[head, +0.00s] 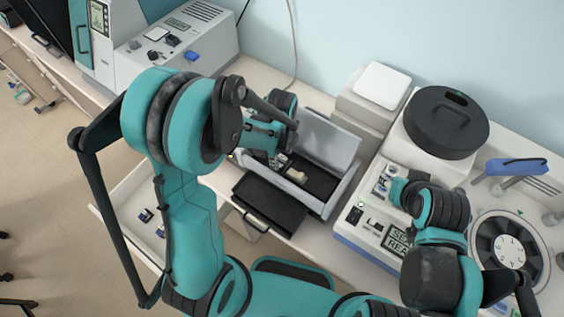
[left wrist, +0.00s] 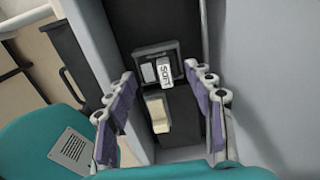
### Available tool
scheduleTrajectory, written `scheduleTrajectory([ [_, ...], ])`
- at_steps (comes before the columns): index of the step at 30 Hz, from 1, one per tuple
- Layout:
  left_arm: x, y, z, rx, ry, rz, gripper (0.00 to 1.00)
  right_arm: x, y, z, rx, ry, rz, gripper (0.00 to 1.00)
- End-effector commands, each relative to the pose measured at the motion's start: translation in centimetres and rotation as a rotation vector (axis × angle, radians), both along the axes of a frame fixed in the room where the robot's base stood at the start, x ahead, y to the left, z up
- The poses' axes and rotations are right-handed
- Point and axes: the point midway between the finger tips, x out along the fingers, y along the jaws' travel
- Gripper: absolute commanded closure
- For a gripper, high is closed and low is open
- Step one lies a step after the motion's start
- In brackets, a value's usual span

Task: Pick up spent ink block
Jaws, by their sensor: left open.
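In the left wrist view, a small dark block (left wrist: 156,58) with a pale lettered label lies in the dark interior of the open grey device. A beige piece (left wrist: 157,113) sits just below it, and a pale piece shows in the head view (head: 297,175). I cannot tell for certain which part is the spent ink block. My left gripper (left wrist: 160,80) is open, its purple-padded fingers spread on either side of these parts, with no clear contact. In the head view my left gripper (head: 282,157) reaches into the device, partly hidden by its own arm.
The open grey device (head: 345,190) has a raised lid (head: 328,138) and a black front tray (head: 268,203). A machine with a display (head: 395,240) and a round black-lidded unit (head: 446,122) stand at right. My right arm is over the display machine; its fingers are unclear.

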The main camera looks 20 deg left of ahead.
Motion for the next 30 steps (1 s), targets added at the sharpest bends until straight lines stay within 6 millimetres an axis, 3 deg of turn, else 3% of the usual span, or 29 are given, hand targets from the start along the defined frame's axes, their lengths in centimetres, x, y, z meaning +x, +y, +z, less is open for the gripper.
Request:
scheduleTrajectory([
  [5,0.0,0.0,-2.3,0.0,0.0,0.0,0.47,0.0,0.0,-0.4,0.0,0.0,0.0,0.6],
  [13,0.0,0.1,-2.5,0.0,0.0,0.0,0.47,0.0,0.0,-0.3,0.0,0.0,0.0,0.6],
  [18,0.0,0.1,-2.5,0.0,0.0,0.0,0.86,0.0,0.0,-0.3,0.0,0.0,0.0,0.6],
  [30,0.0,0.0,-2.0,0.0,0.0,0.0,0.86,0.0,0.0,-0.2,0.0,0.0,0.0,0.6],
])
